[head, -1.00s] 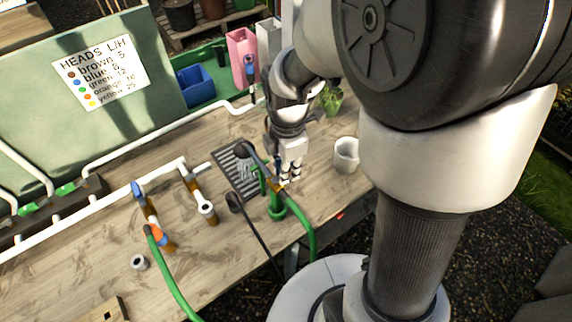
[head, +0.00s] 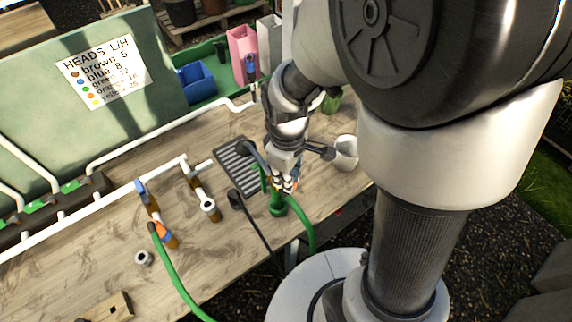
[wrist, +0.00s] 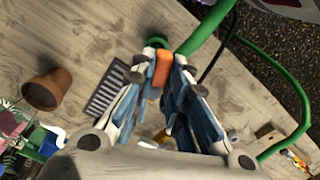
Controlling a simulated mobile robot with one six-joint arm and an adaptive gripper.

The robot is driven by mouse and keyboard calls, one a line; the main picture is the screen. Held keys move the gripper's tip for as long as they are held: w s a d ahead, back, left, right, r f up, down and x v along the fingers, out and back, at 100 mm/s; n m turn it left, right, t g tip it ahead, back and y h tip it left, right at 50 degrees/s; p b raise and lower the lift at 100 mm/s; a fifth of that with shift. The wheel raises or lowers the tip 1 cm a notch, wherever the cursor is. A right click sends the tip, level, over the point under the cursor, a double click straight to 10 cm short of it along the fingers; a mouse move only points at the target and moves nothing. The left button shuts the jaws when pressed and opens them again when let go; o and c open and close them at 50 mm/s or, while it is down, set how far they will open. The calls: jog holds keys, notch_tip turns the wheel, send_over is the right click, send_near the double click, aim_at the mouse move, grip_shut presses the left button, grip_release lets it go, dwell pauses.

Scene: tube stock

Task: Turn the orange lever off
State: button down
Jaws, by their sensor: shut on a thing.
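My gripper (head: 287,186) is at the green upright fitting (head: 277,206) near the table's front edge. In the wrist view the fingertips of my gripper (wrist: 161,66) close on an orange block, the orange lever (wrist: 162,68). In the head view the fingers mostly hide the lever, and its exact angle cannot be told. A green hose (head: 308,228) runs from the fitting over the table edge; it also shows in the wrist view (wrist: 212,20).
A dark slatted grate (head: 235,165) lies just behind the fitting. A pale pot (head: 346,153) stands to the right. On the left, a pipe with a blue lever (head: 141,186) and an orange piece (head: 162,232) carries another green hose.

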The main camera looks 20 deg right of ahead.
jog(key=m, duration=0.3)
jog(key=a+m, duration=0.1)
jog(key=shift+s+m+p, duration=0.3)
jog(key=shift+a, duration=0.1)
dwell(0.4)
jog(key=c, duration=1.6)
grip_release()
jog(key=shift+o, duration=0.2)
notch_tip(320, 180, up, 12)
jog(key=shift+s, duration=0.1)
